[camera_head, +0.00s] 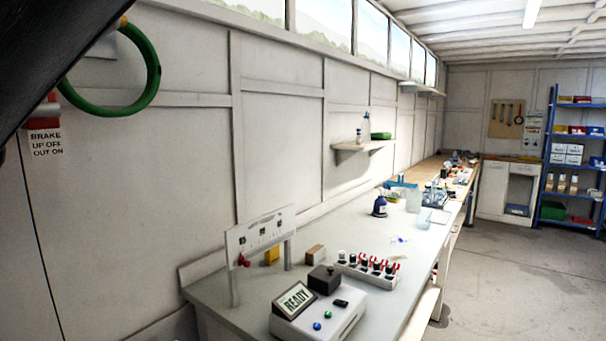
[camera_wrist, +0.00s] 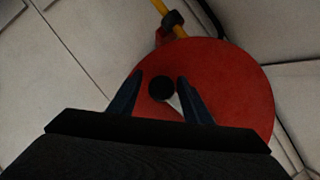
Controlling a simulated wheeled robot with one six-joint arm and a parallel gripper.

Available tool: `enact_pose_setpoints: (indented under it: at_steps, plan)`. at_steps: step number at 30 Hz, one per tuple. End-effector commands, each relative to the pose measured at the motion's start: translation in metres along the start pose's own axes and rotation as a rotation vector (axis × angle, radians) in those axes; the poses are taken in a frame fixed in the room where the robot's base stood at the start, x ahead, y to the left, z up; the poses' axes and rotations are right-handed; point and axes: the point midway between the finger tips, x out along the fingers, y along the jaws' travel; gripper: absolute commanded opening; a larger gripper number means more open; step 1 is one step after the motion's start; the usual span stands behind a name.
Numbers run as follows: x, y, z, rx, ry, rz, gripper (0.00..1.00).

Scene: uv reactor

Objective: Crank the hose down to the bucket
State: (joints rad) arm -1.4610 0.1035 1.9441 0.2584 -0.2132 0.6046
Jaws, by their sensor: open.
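In the wrist view a round red disc (camera_wrist: 235,85), seemingly a reel, lies beyond my gripper. A black round knob (camera_wrist: 161,89) stands on the disc. My gripper (camera_wrist: 157,82) is open, its two dark fingers on either side of the knob. I cannot tell whether they touch it. A yellow hose-like piece (camera_wrist: 159,7) runs from the top edge to a dark fitting (camera_wrist: 172,20) at the disc's rim. The gripper is not visible in the head view, and no bucket shows in either view.
In the head view a green hose ring (camera_head: 154,75) hangs at upper left, above a brake sign (camera_head: 46,143). A long bench (camera_head: 240,292) along the wall holds a READY box (camera_head: 294,300) and bottles. Clear floor (camera_head: 510,275) lies at right.

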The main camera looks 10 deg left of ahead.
Motion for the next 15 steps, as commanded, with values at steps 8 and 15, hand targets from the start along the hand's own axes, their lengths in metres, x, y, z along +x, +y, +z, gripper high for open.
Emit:
enact_pose_setpoints:
  at_steps: [8,15]
  plan:
    - [-0.039,0.0,-0.001,0.001,0.002,-0.002,0.45]
    - [-0.067,0.001,0.0,-0.001,0.0,0.0,0.45]
